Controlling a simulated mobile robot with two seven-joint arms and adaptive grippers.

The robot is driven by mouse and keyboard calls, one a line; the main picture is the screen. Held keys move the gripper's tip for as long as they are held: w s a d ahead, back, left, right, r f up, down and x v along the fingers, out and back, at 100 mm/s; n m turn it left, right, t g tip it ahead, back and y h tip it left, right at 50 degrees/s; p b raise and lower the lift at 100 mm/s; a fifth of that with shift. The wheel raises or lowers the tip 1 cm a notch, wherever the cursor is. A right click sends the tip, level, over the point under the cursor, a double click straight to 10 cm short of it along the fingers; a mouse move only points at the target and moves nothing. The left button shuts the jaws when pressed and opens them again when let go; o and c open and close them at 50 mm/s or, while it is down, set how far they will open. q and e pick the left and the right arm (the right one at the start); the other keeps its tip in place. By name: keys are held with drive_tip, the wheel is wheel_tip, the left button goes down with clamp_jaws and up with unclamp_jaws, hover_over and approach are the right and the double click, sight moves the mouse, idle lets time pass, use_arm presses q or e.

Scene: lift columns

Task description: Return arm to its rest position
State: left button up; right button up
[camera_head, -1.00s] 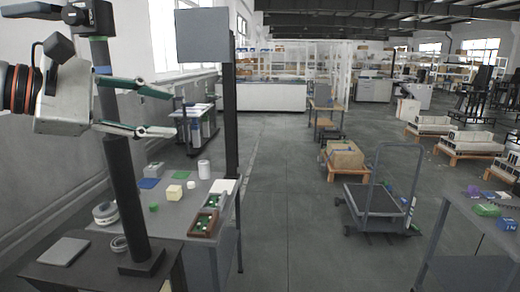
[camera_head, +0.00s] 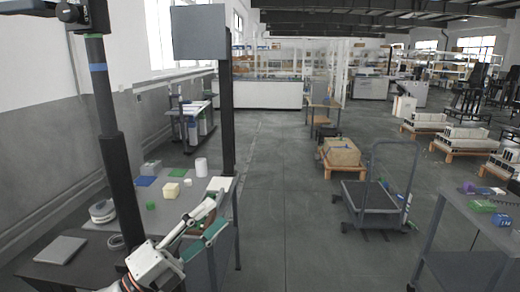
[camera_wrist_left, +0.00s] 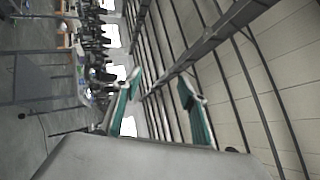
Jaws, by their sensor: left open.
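My left gripper (camera_head: 213,217) is low in the head view, in front of the right part of the left table (camera_head: 178,215). Its two green-padded fingers are spread and empty, pointing up and to the right in the picture. In the left wrist view the open fingers (camera_wrist_left: 160,85) show with nothing between them, against the ceiling and the hall. The gripper overlaps the brown tray in the head view and hides most of it; I cannot tell the gap between them. My right gripper is in neither view.
The left table holds a white cylinder (camera_head: 201,165), a cream block (camera_head: 171,190), a green block (camera_head: 150,206) and grey rings (camera_head: 102,211). A dark post with a grey panel (camera_head: 200,32) stands behind it.

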use_arm(q)
drive_tip(key=s+a+f+n+t+y, duration=0.1)
drive_tip(key=a+f+n+y, duration=0.3)
drive_tip(key=f+n, duration=0.55)
drive_tip(key=s+a+f+n+t+y, duration=0.15)
drive_tip(key=f+n+y, duration=0.45)
drive_tip(key=f, duration=0.7)
drive_tip(key=s+a+f+n+g+y, duration=0.2)
drive_tip(key=s+f+n+g, duration=0.1)
drive_tip(key=s+f, duration=0.5)
drive_tip(key=s+a+f+n+g+y, duration=0.2)
drive_tip(key=s+f+n, duration=0.4)
drive_tip(key=f, duration=0.9)
drive_tip(key=s+g, duration=0.1)
drive_tip(key=s, duration=0.2)
drive_tip(key=shift+s+g+y, duration=0.25)
drive_tip(key=shift+g+y, duration=0.05)
drive_tip(key=shift+g, duration=0.05)
